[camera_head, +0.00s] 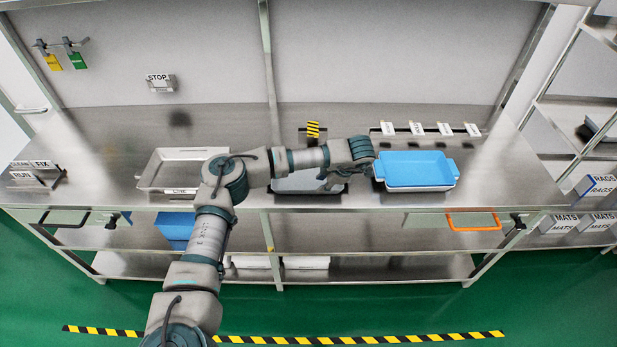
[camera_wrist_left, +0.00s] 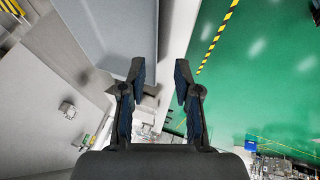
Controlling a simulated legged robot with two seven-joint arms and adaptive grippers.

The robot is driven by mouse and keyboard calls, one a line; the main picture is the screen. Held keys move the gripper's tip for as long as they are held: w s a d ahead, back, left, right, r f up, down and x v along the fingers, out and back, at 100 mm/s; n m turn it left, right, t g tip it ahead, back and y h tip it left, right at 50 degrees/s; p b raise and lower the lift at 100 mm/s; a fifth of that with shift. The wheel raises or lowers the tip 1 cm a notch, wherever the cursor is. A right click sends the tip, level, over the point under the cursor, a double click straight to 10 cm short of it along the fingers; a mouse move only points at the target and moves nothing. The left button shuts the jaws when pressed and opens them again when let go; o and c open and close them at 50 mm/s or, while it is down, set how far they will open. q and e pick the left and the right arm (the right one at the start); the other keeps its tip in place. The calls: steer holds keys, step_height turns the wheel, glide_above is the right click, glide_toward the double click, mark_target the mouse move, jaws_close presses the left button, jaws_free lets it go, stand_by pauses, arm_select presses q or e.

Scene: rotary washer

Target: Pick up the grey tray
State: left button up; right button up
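A grey tray (camera_head: 292,184) lies on the metal bench in the middle, between a pale metal tray and a blue tray, partly hidden behind my left arm. My left gripper (camera_head: 332,182) is over the right end of the grey tray. In the left wrist view my left gripper (camera_wrist_left: 160,84) has its two fingers apart, with nothing held between them. A large smooth grey surface (camera_wrist_left: 112,30) fills the upper left there; I cannot tell for certain that it is the tray. Contact between fingers and tray cannot be told. My right gripper is not in view.
The blue tray (camera_head: 416,170) stands just right of my left gripper. The pale metal tray (camera_head: 160,184) labelled LINE is at left. A yellow-black striped block (camera_head: 313,129) stands behind the grey tray. Small label cards (camera_head: 416,129) stand at the back right. The floor is green.

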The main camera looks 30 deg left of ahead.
arm_select(q)
steer(key=x, duration=0.9)
steer(key=shift+a+r, duration=0.25)
jaws_close()
